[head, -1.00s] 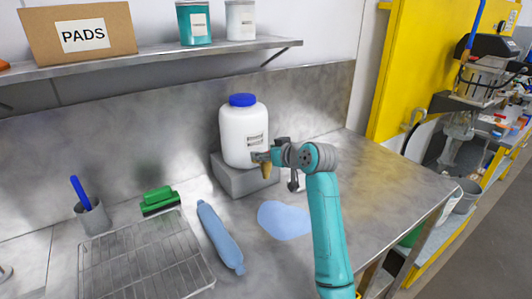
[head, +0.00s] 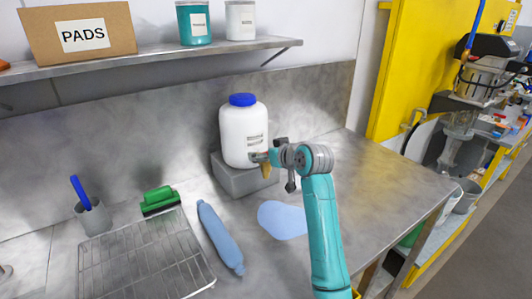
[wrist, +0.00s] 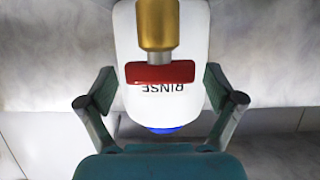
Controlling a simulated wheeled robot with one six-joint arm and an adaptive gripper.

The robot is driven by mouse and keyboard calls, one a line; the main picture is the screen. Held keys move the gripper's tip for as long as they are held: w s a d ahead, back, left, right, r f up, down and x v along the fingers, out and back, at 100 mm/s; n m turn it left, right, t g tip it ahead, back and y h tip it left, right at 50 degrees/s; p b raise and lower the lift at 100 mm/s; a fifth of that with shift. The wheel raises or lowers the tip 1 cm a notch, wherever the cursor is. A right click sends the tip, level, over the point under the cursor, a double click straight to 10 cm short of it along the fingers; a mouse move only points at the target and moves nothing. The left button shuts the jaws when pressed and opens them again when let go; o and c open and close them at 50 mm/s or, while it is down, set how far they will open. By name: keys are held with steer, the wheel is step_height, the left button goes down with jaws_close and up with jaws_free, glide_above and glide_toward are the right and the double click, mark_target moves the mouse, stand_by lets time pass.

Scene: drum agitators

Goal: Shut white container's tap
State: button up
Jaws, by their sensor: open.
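The white container (head: 243,138) with a blue cap (head: 243,100) stands upright on a grey block (head: 240,179) at the back of the bench. Its brass tap (head: 265,171) points down at its front and is partly hidden by my gripper in the head view. In the wrist view the container (wrist: 125,95) appears upside down with a RINSE label. There the brass tap body (wrist: 158,22) shows, with its red handle (wrist: 160,73) lying crosswise. My gripper (wrist: 160,88) is open, its fingers on either side of the red handle, with gaps on both sides.
A light blue puddle (head: 284,219) lies on the bench before the block. A blue bottle-like roll (head: 220,236), wire rack (head: 145,258), green brush (head: 158,198) and cup (head: 94,218) are at left. A shelf (head: 150,60) hangs above. The bench's right side is clear.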

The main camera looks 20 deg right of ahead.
steer(key=v, duration=1.2)
steer(key=shift+f, duration=0.1)
